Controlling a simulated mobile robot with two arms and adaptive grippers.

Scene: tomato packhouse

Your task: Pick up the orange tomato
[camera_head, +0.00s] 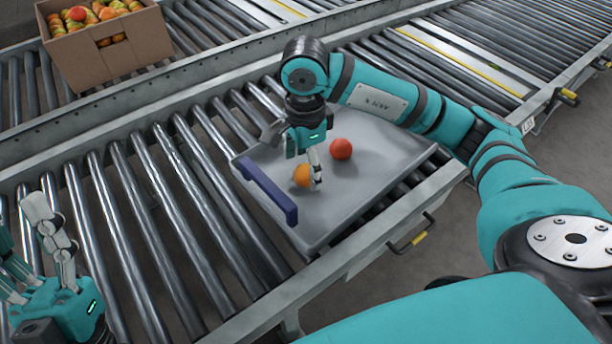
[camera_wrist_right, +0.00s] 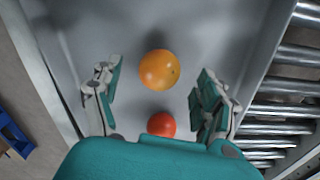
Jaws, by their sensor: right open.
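The orange tomato (camera_head: 301,176) rests on the grey tray (camera_head: 335,222) on the roller conveyor. A red tomato (camera_head: 341,149) lies behind it to the right. My right gripper (camera_head: 315,180) is over the tray, its fingers pointing down beside the orange tomato and partly covering it. In the right wrist view the orange tomato (camera_wrist_right: 159,70) shows ahead of the two spread fingers, near the line between them. The red tomato (camera_wrist_right: 161,124) shows closer to the palm. The right gripper is open and empty. My left gripper (camera_head: 50,235) is at the lower left, its fingers apart and empty.
The tray has a blue bar (camera_head: 267,192) along its left edge. A cardboard box (camera_head: 110,50) with several tomatoes stands at the upper left. Bare conveyor rollers (camera_head: 150,215) lie left of the tray. A metal side rail (camera_head: 375,222) runs along the near side.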

